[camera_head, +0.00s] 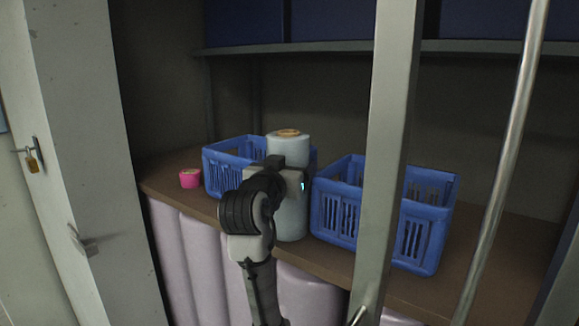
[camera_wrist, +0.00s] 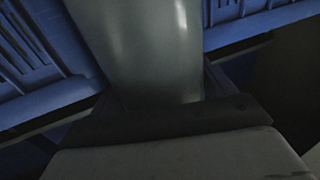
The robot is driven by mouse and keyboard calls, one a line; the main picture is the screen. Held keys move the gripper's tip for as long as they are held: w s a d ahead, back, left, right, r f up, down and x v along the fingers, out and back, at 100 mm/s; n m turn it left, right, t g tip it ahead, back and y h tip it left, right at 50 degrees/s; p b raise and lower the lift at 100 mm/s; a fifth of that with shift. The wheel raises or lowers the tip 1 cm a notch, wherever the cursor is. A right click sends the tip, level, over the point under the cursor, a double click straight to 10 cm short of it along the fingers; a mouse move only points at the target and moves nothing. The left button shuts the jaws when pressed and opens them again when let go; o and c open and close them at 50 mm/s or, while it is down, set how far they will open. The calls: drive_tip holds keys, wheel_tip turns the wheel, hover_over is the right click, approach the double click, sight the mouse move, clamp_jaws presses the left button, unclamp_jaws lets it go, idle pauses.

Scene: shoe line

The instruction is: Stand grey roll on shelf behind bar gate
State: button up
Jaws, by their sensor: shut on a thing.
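The grey roll (camera_head: 290,219) is an upright pale grey cylinder with a brown core at its top. It also fills the upper middle of the wrist view (camera_wrist: 150,50). My gripper (camera_head: 298,182) is shut on the roll at about mid-height; the fingertips are mostly hidden. The roll's base is near the front edge of the brown shelf (camera_head: 490,240), and I cannot tell whether it touches. The bar gate shows as a wide grey upright (camera_head: 388,130) and a thin metal bar (camera_head: 508,150), both right of my arm.
A blue basket (camera_head: 228,150) stands behind and left of the roll, and another blue basket (camera_head: 335,215) stands close on its right, partly behind the upright. A small pink roll (camera_head: 190,179) sits at the left. Pale lilac rolls (camera_head: 205,255) stand below the shelf.

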drive_tip(key=shift+s+a, duration=0.1)
drive_tip(key=shift+a, duration=0.05)
drive_tip(key=o, duration=1.1)
drive_tip(key=shift+f, duration=0.15)
drive_tip(key=o, duration=0.3)
drive_tip(key=shift+o, duration=0.2)
drive_tip(key=b+v, duration=0.5)
drive_tip(key=v, duration=0.7)
drive_tip(key=shift+r, duration=0.25)
